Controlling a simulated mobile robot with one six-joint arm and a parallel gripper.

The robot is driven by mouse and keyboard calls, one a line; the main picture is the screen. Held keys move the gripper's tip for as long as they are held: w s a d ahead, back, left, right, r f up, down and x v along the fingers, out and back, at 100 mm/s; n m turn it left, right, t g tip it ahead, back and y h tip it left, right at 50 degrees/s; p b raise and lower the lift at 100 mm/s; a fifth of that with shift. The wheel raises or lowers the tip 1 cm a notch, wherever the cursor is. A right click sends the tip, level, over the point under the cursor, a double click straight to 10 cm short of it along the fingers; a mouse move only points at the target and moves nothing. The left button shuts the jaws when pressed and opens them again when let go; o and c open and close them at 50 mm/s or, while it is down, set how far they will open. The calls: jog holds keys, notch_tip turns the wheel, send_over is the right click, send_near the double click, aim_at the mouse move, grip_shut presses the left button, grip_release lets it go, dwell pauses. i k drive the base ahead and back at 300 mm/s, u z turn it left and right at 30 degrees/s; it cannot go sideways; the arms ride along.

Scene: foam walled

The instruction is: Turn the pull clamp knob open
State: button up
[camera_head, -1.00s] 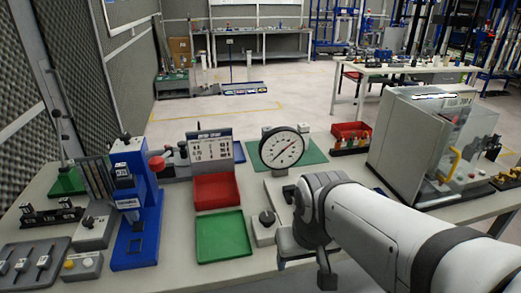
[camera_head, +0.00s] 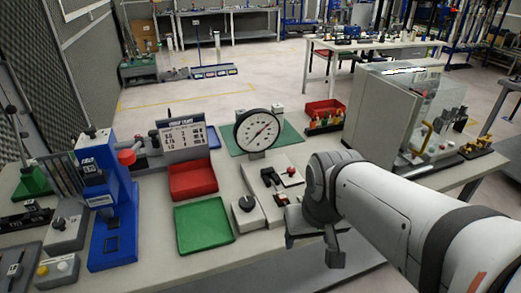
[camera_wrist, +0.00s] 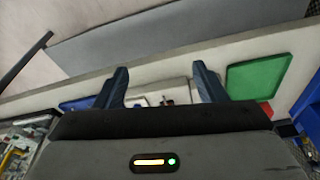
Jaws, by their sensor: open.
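A pale base plate (camera_head: 284,174) on the bench carries a small dark clamp-like fitting (camera_head: 268,178) and a red knob (camera_head: 292,171). A grey box with a round black knob (camera_head: 246,203) stands just left of it. I cannot tell for certain which of these is the pull clamp knob. My gripper (camera_head: 314,247) is near the bench's front edge, right of the black knob and in front of the plate. In the wrist view my gripper (camera_wrist: 162,84) has its two fingers apart, with nothing between them.
A round dial gauge (camera_head: 258,131) stands behind the plate. A green tray (camera_head: 204,230) and a red tray (camera_head: 193,178) lie to the left. A blue press (camera_head: 110,205) stands farther left. A clear-fronted grey cabinet (camera_head: 385,115) stands right, behind my arm.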

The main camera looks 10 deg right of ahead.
aim_at(291, 171)
jog(key=k, duration=1.15)
jog(key=z, duration=0.55)
jog(key=i, duration=1.85)
jog(key=u, duration=0.45)
